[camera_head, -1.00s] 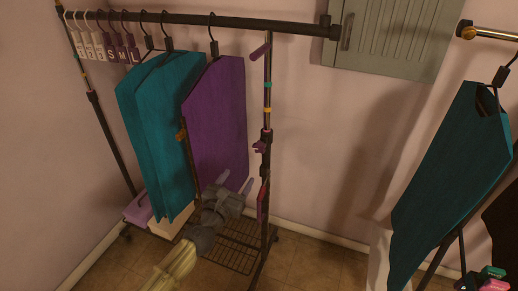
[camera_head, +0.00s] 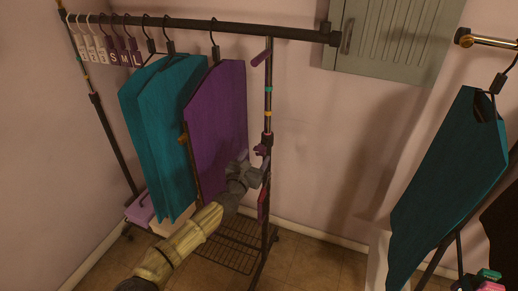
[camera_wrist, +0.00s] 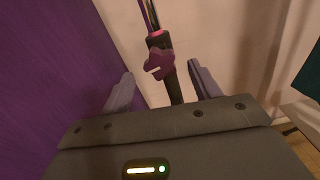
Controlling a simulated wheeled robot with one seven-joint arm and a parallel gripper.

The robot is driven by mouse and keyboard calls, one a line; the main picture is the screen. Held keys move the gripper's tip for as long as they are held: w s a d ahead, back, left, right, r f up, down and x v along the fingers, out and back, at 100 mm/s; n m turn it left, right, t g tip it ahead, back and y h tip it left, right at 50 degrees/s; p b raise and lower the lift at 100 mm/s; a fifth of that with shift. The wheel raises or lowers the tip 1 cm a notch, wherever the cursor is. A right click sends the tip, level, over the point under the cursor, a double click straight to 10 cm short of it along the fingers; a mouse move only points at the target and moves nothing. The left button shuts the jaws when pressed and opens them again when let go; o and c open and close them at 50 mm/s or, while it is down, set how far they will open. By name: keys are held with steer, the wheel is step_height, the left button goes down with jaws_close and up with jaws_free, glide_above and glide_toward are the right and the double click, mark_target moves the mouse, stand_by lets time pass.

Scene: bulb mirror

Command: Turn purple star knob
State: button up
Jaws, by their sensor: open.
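The purple star knob (camera_wrist: 157,63) sits on the dark upright post (camera_wrist: 172,80) of the garment rack in the wrist view. In the head view the knob (camera_head: 260,149) is on the rack's right post, below the yellow band. My gripper (camera_head: 256,161) is just below the knob in the head view. In the wrist view my gripper (camera_wrist: 161,72) has its two fingers spread, one on either side of the knob and post in the picture. The knob appears ahead of the fingertips; I cannot tell the exact gap. The gripper is open and empty.
Purple (camera_head: 220,110) and teal (camera_head: 160,130) garments hang left of the post, the purple one close to my gripper. Another teal garment (camera_head: 450,185) hangs at right. The rack's wire shelf (camera_head: 225,255) is below.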

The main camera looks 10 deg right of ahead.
mark_target(259, 152)
steer(key=shift+p+x, duration=0.35)
steer(key=shift+x, duration=2.2)
steer(key=c, duration=0.4)
steer(key=shift+f, duration=0.1)
steer(key=c, duration=0.6)
